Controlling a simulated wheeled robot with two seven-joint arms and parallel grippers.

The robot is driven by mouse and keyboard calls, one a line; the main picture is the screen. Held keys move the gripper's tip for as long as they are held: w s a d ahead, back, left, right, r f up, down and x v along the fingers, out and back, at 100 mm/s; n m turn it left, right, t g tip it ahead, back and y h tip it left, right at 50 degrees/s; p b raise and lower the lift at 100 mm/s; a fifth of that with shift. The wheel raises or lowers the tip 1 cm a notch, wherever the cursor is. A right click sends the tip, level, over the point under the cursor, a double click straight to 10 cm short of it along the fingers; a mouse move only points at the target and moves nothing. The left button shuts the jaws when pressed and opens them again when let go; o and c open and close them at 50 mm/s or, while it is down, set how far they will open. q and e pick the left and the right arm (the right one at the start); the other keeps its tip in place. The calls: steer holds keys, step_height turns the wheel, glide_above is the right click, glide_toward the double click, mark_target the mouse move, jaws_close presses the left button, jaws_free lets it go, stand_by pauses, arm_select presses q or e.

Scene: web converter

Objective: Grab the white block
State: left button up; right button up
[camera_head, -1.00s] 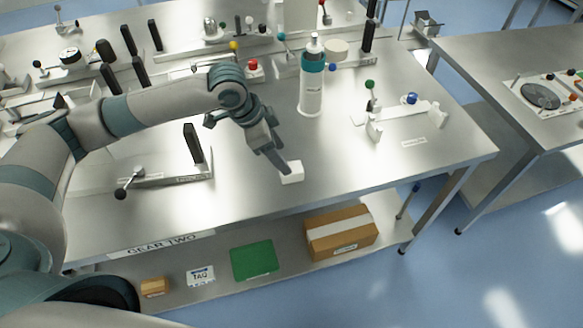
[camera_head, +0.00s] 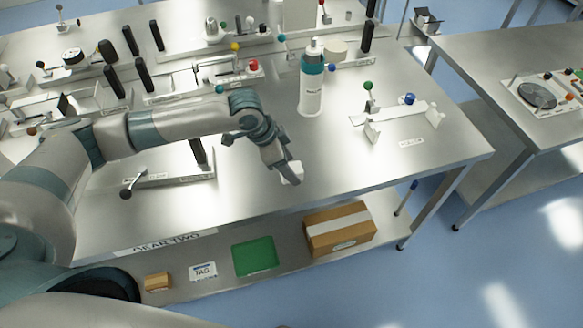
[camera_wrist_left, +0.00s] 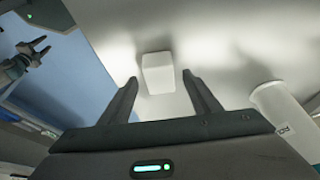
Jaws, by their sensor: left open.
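The white block (camera_head: 292,172) sits on the metal table near its front edge, partly hidden by my left gripper in the head view. My left gripper (camera_head: 290,178) points down at the block from above. In the left wrist view the white block (camera_wrist_left: 158,73) lies beyond the fingertips and roughly between their lines. There the left gripper (camera_wrist_left: 162,80) is open, with its two dark fingers spread and nothing held. Whether a finger touches the block cannot be told.
A white bottle with a teal collar (camera_head: 311,85) stands behind the block. A fixture with green and blue knobs (camera_head: 395,118) is to the right, and a black-handled fixture (camera_head: 170,180) to the left. A cardboard box (camera_head: 340,230) and green tray (camera_head: 255,257) are on the lower shelf.

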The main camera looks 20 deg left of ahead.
arm_select(q)
steer(key=shift+x, duration=0.9)
steer(key=c, duration=1.2)
steer(key=shift+r, duration=0.2)
